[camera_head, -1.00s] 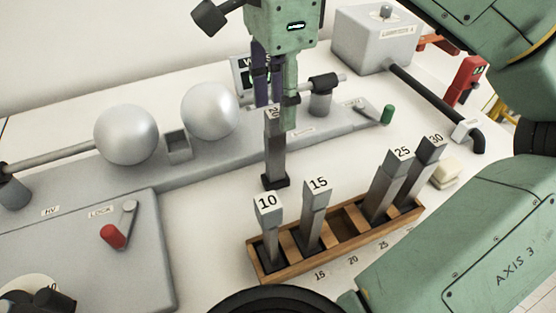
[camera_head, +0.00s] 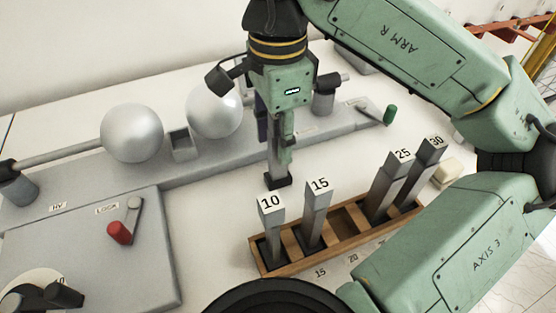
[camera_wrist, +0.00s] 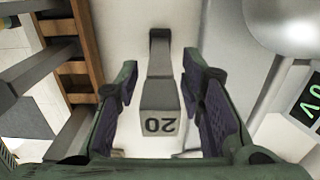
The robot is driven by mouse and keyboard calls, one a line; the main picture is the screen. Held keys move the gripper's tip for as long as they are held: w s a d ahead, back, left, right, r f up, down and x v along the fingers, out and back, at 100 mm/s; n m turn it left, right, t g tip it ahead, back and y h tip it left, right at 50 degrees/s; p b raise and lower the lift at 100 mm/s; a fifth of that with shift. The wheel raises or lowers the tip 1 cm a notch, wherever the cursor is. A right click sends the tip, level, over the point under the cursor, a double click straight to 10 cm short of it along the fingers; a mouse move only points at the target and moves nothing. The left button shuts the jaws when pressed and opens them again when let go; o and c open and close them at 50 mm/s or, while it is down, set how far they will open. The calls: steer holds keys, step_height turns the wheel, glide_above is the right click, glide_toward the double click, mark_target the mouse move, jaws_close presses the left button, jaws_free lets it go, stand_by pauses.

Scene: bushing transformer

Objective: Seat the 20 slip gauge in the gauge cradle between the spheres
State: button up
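The 20 slip gauge (camera_head: 275,160) is a grey bar on a dark foot, standing upright apart from the rack; it appears to rest on the white table. In the wrist view its top, marked 20 (camera_wrist: 160,122), faces the camera. My gripper (camera_head: 276,145) is down around the gauge's upper part. Its fingers (camera_wrist: 160,85) stand on either side with gaps showing, so it is open. In the head view the fingers hide the gauge's top. The gauge cradle (camera_head: 181,145), a small grey open-topped block, stands between the left sphere (camera_head: 132,132) and right sphere (camera_head: 214,110).
The wooden rack (camera_head: 287,269) holds the 10 (camera_head: 271,225), 15 (camera_head: 316,210), 25 (camera_head: 390,185) and 30 (camera_head: 424,170) gauges, with an empty slot in the middle. A red-handled lever (camera_head: 119,232) is at left.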

jaws_close()
stand_by(0.8)
